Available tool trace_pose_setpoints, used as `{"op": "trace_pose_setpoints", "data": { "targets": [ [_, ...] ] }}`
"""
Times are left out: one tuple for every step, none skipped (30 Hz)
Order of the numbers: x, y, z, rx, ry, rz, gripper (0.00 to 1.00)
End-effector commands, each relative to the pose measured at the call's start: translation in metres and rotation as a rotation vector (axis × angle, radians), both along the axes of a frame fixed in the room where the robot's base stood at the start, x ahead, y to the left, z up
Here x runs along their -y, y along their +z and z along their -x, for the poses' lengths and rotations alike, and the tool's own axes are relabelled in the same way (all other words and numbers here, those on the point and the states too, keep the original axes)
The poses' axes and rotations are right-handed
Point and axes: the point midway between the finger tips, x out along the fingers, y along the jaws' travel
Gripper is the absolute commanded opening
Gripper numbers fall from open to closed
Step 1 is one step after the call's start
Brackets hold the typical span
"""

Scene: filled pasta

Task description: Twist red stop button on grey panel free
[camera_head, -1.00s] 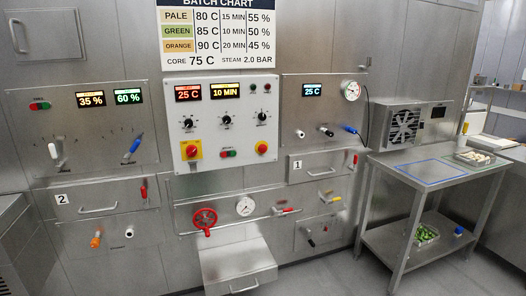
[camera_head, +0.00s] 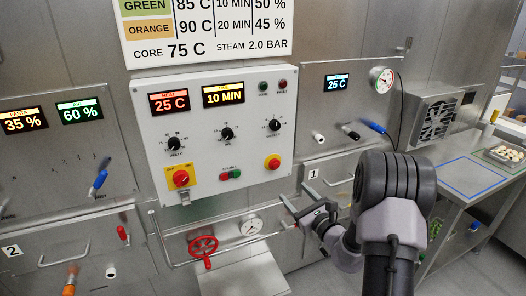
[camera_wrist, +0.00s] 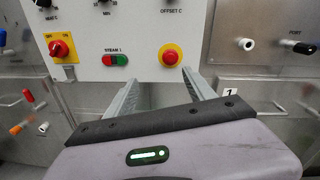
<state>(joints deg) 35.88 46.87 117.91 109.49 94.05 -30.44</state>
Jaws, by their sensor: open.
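The light grey panel (camera_head: 215,100) is on the steel wall. The red stop button (camera_head: 273,162) is a round mushroom head on a yellow plate at the panel's lower right. In the wrist view the button (camera_wrist: 170,57) is ahead of my gripper (camera_wrist: 160,78), just above the gap between the fingertips. My gripper (camera_head: 298,205) is open and empty, below and to the right of the button in the head view, apart from it. Whether the button is pressed in cannot be told.
A red rotary switch (camera_head: 181,178) on a yellow plate is at the panel's lower left. A green-red button pair (camera_head: 230,174) sits between them. Below are a red handwheel (camera_head: 203,246) and a gauge (camera_head: 251,227). A steel table (camera_head: 462,172) stands at right.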

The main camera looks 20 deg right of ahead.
Motion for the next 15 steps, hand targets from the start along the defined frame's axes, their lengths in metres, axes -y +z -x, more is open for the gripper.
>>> {"op": "trace_pose_setpoints", "data": {
  "targets": [
    [0.012, -0.006, 0.001, -0.001, -0.037, -0.012, 0.63],
    [0.016, -0.009, 0.001, -0.001, -0.051, -0.016, 0.63],
    [0.020, -0.011, -0.001, 0.000, -0.063, -0.019, 0.63],
    [0.020, -0.012, -0.004, 0.000, -0.066, -0.020, 0.63],
    [0.020, -0.012, -0.009, 0.001, -0.065, -0.019, 0.63],
    [0.019, -0.012, -0.017, 0.002, -0.064, -0.018, 0.63],
    [0.018, -0.013, -0.025, 0.002, -0.062, -0.017, 0.63],
    [0.018, -0.013, -0.033, 0.003, -0.062, -0.018, 0.63],
    [0.017, -0.014, -0.046, 0.002, -0.061, -0.017, 0.63],
    [0.016, -0.014, -0.055, 0.002, -0.060, -0.018, 0.63],
    [0.016, -0.014, -0.064, 0.003, -0.059, -0.018, 0.63],
    [0.016, -0.014, -0.077, 0.003, -0.059, -0.017, 0.63],
    [0.015, -0.014, -0.086, 0.003, -0.059, -0.018, 0.63],
    [0.014, -0.014, -0.095, 0.003, -0.059, -0.018, 0.63],
    [0.014, -0.014, -0.107, 0.002, -0.059, -0.018, 0.63]
  ]
}}
